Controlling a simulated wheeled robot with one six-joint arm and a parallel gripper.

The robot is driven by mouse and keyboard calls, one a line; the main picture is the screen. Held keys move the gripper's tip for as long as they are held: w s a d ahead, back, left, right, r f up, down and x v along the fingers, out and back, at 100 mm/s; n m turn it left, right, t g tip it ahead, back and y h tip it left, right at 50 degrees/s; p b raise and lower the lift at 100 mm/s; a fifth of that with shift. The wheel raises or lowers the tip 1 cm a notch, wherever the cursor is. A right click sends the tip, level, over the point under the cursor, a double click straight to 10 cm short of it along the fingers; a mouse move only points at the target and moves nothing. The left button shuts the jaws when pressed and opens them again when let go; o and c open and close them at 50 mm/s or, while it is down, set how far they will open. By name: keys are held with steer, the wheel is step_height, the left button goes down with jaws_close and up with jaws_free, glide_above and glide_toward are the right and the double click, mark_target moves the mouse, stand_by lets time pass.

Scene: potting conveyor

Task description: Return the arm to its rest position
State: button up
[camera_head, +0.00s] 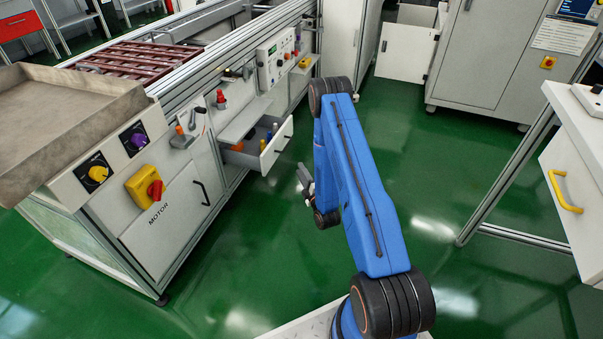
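My blue arm stands in the middle of the head view, rising from my base at the bottom and bent at a black joint near the top. Its forearm folds back down behind the upper link. My gripper (306,184) shows only in part, as a small grey piece left of the arm, above the green floor. It is apart from the conveyor and its drawer. The fingers are too small and partly hidden, so their opening cannot be made out. Nothing is visibly held.
The conveyor machine (165,221) stands at left. Its open drawer (268,158), holding several small items, juts toward my arm. A grey cabinet (487,60) stands behind, and a white bench with a yellow-handled drawer (573,205) at right. Green floor (240,270) is clear around my arm.

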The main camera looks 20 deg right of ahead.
steer(key=shift+r, duration=0.1)
steer(key=w+a+r+m+g, duration=0.1)
steer(key=w+r+g, duration=0.15)
steer(key=r, duration=0.55)
steer(key=w+a+r+m+g, duration=0.1)
steer(key=w+r+m, duration=0.1)
steer(key=w+r, duration=0.35)
steer(key=s+a+r+m+g, duration=0.2)
steer(key=s+r+m+g, duration=0.1)
steer(key=s+r, duration=0.7)
steer(key=s+a+r+m+g, duration=0.25)
steer(key=s+r, duration=0.45)
steer(key=r, duration=0.6)
steer(key=s+a+r+m+g, duration=0.1)
steer(key=s+r+m+g, duration=0.1)
steer(key=s, duration=1)
steer(key=s+a+r+m+g, duration=0.1)
steer(key=s+a+r+m, duration=0.1)
steer(key=s, duration=1.1)
steer(key=s+a+r+m+g, duration=0.2)
steer(key=s+r+m, duration=0.1)
steer(key=s, duration=1)
steer(key=shift+r+m+g, duration=0.2)
steer(key=shift+m+g, duration=0.1)
steer(key=shift+m, duration=0.15)
